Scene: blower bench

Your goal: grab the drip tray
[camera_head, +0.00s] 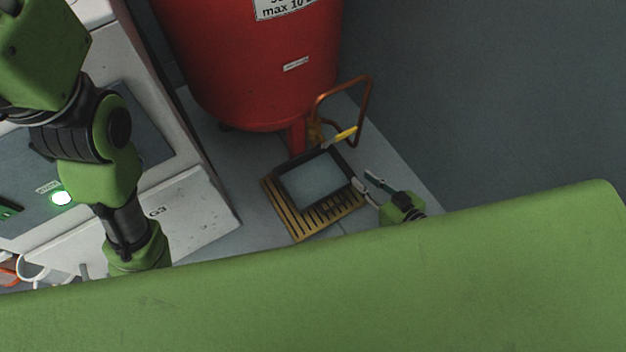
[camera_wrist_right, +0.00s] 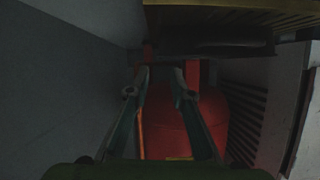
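The drip tray (camera_head: 316,181) is a shallow rectangle with a dark rim and grey inside. It lies on a slatted wooden grate (camera_head: 300,229) below the red tank. My right gripper (camera_head: 362,179) is open and empty at the tray's right edge; whether a finger touches the rim I cannot tell. In the right wrist view the open fingers (camera_wrist_right: 161,76) show with a gap between them, and the dark tray edge (camera_wrist_right: 215,48) lies just beyond. My left arm shows at the left, but its gripper is hidden behind the green body part in front.
The red tank (camera_head: 250,65) stands behind the tray. A copper pipe (camera_head: 371,90) and a yellow handle (camera_head: 340,137) are close behind its right corner. A white machine (camera_head: 190,220) stands left. Cups (camera_head: 35,270) are at lower left.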

